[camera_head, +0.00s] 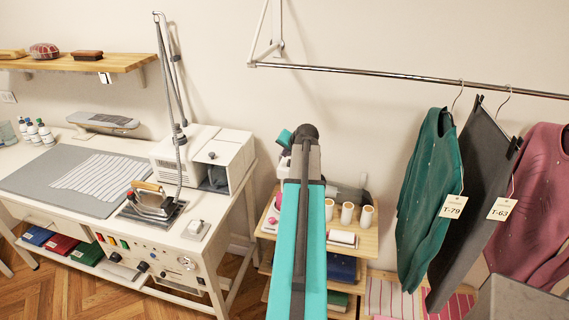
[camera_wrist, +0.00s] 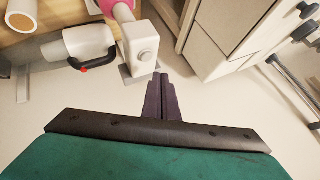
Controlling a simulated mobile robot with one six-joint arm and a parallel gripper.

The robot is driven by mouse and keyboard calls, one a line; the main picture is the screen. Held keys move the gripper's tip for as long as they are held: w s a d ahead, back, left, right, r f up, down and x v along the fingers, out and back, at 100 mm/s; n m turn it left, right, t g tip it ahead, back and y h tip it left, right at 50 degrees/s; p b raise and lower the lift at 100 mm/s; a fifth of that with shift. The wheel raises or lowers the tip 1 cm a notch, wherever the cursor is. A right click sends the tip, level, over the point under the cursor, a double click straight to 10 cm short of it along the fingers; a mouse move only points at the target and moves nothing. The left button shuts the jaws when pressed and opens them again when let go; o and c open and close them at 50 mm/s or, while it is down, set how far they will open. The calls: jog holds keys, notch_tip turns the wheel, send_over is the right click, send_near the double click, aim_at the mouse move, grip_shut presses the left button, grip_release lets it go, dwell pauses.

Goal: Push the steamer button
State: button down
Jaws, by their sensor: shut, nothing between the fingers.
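In the wrist view, my gripper (camera_wrist: 162,97) is shut and empty, its dark fingers together over pale floor or wall. Up and left of it lies a grey and white appliance (camera_wrist: 92,42) with a small red button (camera_wrist: 83,70) on a black part; I cannot tell for sure that this is the steamer. In the head view, the ironing station has a white boiler box (camera_head: 205,157), an iron (camera_head: 150,202) and a front panel (camera_head: 150,262) with coloured switches and knobs. My teal arm reaches over the shelf unit there and hides my gripper.
A wooden shelf unit (camera_head: 367,244) with spools stands behind my arm. Garments hang from a rail (camera_head: 400,80) at the right. In the wrist view, a white block-shaped part (camera_wrist: 140,42) is close beyond the fingertips, and a pale cabinet (camera_wrist: 225,40) is at upper right.

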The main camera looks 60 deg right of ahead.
jog(key=shift+r+p, duration=0.9)
jog(key=shift+r, duration=1.3)
jog(key=shift+s+f, duration=0.1)
